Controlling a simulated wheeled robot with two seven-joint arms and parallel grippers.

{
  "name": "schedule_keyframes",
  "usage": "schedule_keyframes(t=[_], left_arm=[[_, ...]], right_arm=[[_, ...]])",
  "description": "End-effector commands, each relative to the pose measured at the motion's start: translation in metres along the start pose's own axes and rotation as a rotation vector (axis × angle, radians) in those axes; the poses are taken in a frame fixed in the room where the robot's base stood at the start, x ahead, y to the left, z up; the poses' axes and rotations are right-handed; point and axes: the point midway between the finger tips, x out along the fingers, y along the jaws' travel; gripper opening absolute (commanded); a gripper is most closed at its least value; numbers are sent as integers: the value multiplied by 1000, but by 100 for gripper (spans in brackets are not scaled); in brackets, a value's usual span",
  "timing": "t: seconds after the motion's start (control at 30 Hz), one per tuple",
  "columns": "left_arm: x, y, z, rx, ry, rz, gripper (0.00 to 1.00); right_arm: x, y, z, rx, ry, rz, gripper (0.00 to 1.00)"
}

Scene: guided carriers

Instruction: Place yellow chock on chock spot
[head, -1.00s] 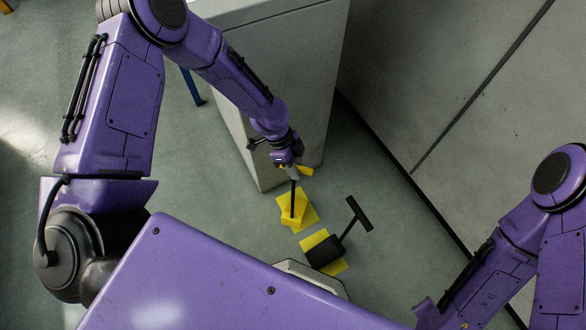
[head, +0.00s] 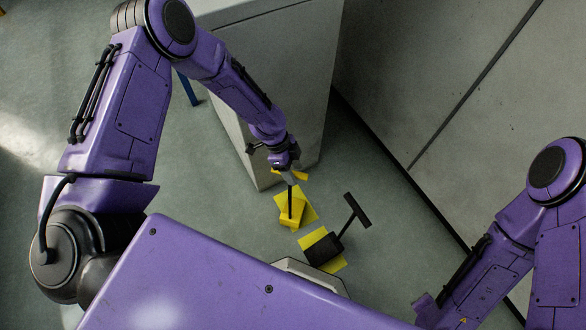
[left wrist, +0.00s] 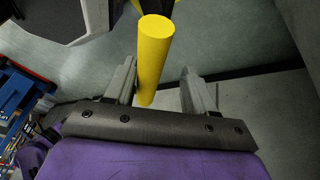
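The yellow chock (head: 291,219) is a small yellow block with a thin dark stem and a yellow bar handle on top. It appears over a yellow square on the floor, the chock spot (head: 308,204), and covers part of it; I cannot tell if it fully rests there. My left gripper (head: 291,172) is at the top of the stem. In the left wrist view, the yellow handle bar (left wrist: 153,60) lies between the two fingers of the left gripper (left wrist: 160,85), nearer the left one, with a gap at the right finger. My right gripper is not in view.
A black chock (head: 324,249) with a dark T-handle stands on another yellow square (head: 313,238) just nearer me. A grey cabinet (head: 275,85) stands close behind the yellow chock. A large grey panel (head: 440,80) is at the right. Open floor lies between.

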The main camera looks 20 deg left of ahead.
Motion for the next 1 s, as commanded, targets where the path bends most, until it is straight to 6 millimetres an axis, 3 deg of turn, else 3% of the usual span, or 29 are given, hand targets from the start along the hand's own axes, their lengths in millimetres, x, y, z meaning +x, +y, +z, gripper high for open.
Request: schedule_keyframes(t=[0.17,0.4,0.53,0.7,1.0], left_arm=[[-22,-2,-2,0,2,-6,53],[-85,-2,-2,1,3,-7,53],[-108,-1,-2,1,2,-4,53],[-121,0,-1,1,1,-2,53],[-121,0,-1,1,1,-1,53]], right_arm=[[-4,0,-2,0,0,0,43],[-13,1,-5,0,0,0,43],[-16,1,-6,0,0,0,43],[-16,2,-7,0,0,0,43],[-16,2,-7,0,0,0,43]])
